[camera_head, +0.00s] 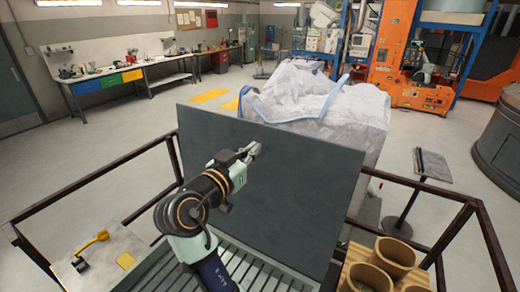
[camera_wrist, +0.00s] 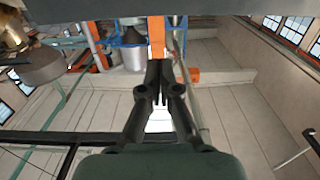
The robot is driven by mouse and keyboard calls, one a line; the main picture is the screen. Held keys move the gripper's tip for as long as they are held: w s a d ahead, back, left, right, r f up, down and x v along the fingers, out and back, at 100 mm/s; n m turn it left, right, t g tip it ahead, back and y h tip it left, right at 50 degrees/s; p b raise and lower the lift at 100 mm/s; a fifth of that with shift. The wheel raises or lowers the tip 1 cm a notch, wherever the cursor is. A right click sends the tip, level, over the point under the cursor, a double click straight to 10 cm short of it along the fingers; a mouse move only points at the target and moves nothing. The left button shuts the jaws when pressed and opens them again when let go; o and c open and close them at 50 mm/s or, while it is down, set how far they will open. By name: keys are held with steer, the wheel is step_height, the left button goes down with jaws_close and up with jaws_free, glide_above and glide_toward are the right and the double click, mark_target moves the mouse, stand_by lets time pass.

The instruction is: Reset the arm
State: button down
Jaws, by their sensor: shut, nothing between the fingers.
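My arm rises from the lower middle of the head view. My gripper (camera_head: 252,150) is at its end, in front of the large dark grey panel (camera_head: 300,185). In the wrist view the two dark fingers of my gripper (camera_wrist: 158,70) are together with nothing between them. I cannot tell from the head view how far the fingertips are from the panel.
Dark railings (camera_head: 95,190) run on both sides. A yellow-handled tool (camera_head: 92,243) lies at lower left. Brown cylindrical containers (camera_head: 392,256) stand at lower right. A white bulk bag (camera_head: 320,105) is behind the panel. A tilted stand (camera_head: 433,165) is at right.

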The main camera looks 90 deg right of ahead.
stand_by(0.4)
steer(key=w+a+f+n+t+y+p, duration=0.1)
steer(key=w+a+f+n+t+p, duration=0.15)
steer(key=w+a+n+t, duration=0.35)
steer(key=w+a+f+n+t+y+p, duration=0.1)
steer(key=w+a+f+n+t+y, duration=0.1)
steer(key=w+a+f+t, duration=0.4)
steer(key=w+a+f+n+t+y+p, duration=0.1)
steer(key=w+a+n+t, duration=0.25)
steer(key=w+a, duration=0.55)
steer(key=s+a+f+n+t+y+p, duration=0.1)
steer(key=a+n+y, duration=0.5)
steer(key=a, duration=0.9)
steer(key=s+a+n+t+y+p, duration=0.1)
steer(key=a+n+t+y, duration=0.3)
steer(key=a, duration=1.1)
steer(key=shift+f+n+y+p, duration=0.35)
steer(key=shift+n+y+p, duration=0.25)
steer(key=shift+n+y, duration=0.4)
